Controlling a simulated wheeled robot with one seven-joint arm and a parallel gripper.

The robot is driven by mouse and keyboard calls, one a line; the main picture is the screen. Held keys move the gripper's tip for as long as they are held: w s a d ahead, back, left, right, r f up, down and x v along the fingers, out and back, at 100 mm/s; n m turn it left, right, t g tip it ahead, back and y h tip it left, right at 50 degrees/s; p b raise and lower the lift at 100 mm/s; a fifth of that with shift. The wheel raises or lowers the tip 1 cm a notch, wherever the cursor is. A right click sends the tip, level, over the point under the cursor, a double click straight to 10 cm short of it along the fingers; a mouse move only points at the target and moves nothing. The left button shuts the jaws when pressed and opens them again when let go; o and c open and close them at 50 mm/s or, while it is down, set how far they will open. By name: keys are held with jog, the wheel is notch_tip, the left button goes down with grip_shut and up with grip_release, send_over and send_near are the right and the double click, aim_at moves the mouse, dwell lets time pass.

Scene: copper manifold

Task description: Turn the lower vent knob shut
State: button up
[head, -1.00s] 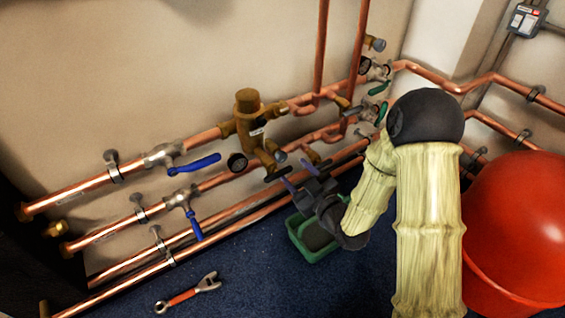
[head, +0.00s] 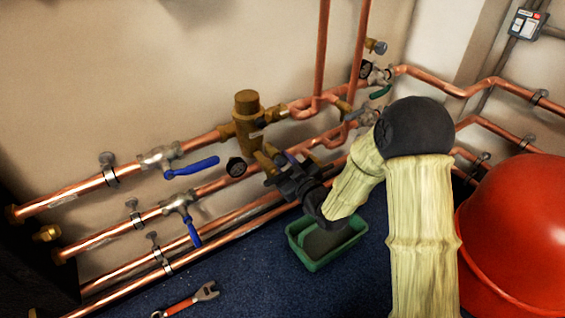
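A brass valve body (head: 247,122) sits on the pipes at the middle left, with a brass branch reaching down and right. The small grey-blue knob at that branch's end is now hidden behind my gripper (head: 279,168). My gripper's dark fingers are right at the branch end, touching or very close to it. Whether they are open or closed on the knob cannot be made out. Another small grey knob (head: 379,47) shows higher up, beside the right riser pipe.
A green tray (head: 313,264) stands on the blue floor below. A wrench (head: 190,300) lies at front left. A red vessel (head: 520,235) fills the right.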

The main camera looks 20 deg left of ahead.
dwell(0.4)
jog(key=m+p, duration=0.2)
jog(key=m, duration=0.1)
jog(key=shift+r+m+p, duration=0.1)
jog(key=shift+m+p, duration=0.2)
jog(key=shift+p, duration=0.1)
jog(key=m+p, duration=0.2)
jog(key=m, duration=0.1)
jog(key=shift+m+p, duration=0.3)
jog(key=m+p, duration=0.2)
jog(key=shift+d+m, duration=0.1)
jog(key=shift+m, duration=0.3)
jog(key=m+p, duration=0.3)
jog(key=m, duration=0.1)
jog(key=shift+p, duration=0.35)
jog(key=m+p, duration=0.3)
jog(key=m, duration=0.3)
jog(key=m+p, duration=0.1)
jog(key=m, duration=0.3)
jog(key=shift+p, duration=0.4)
jog(key=shift+m, duration=0.3)
